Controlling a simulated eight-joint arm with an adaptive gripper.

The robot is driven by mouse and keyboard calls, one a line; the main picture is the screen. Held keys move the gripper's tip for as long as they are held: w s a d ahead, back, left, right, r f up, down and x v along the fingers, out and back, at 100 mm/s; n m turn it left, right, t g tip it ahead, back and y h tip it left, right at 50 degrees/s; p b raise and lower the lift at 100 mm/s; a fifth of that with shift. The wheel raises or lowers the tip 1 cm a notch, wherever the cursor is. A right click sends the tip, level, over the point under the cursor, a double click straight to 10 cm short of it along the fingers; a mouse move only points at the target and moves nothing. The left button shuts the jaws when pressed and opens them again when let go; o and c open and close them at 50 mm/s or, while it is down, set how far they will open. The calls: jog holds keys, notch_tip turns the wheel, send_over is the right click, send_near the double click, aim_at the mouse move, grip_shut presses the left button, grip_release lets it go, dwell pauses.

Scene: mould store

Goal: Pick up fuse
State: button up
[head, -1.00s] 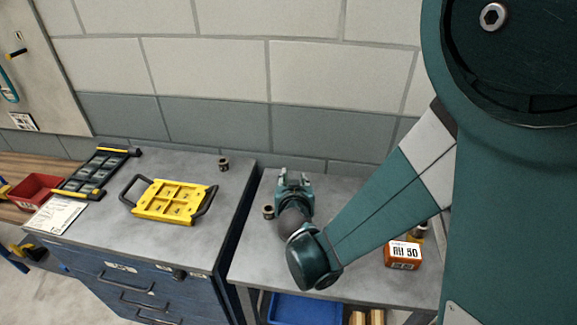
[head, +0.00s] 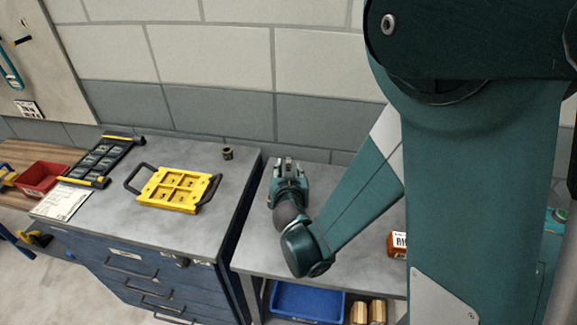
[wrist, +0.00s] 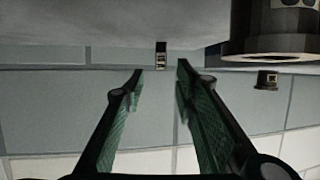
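My gripper (head: 289,165) is low over the grey bench, pointing toward the wall. In the wrist view, which is upside down, its two fingers (wrist: 160,68) are apart with nothing held between them. A small dark piece with a pale marked face (wrist: 161,55) stands beyond the fingertips, in line with the gap. It may be the fuse, but I cannot be sure. In the head view I cannot make it out behind my gripper.
A large cylindrical part (wrist: 275,30) is close beside the fingers. A small dark cylinder (head: 227,153) stands on the left cabinet, near a yellow tray (head: 168,206). An orange box (head: 396,243) is partly hidden by my arm. A blue bin (head: 306,302) sits below.

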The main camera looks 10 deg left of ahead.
aim_at(288, 163)
jog(key=shift+w+f, duration=0.1)
jog(key=shift+w, duration=0.25)
jog(key=shift+w+a, duration=0.1)
jog(key=shift+b+x, duration=0.7)
jog(key=shift+x, duration=1.85)
jog(key=shift+c, duration=0.7)
grip_shut()
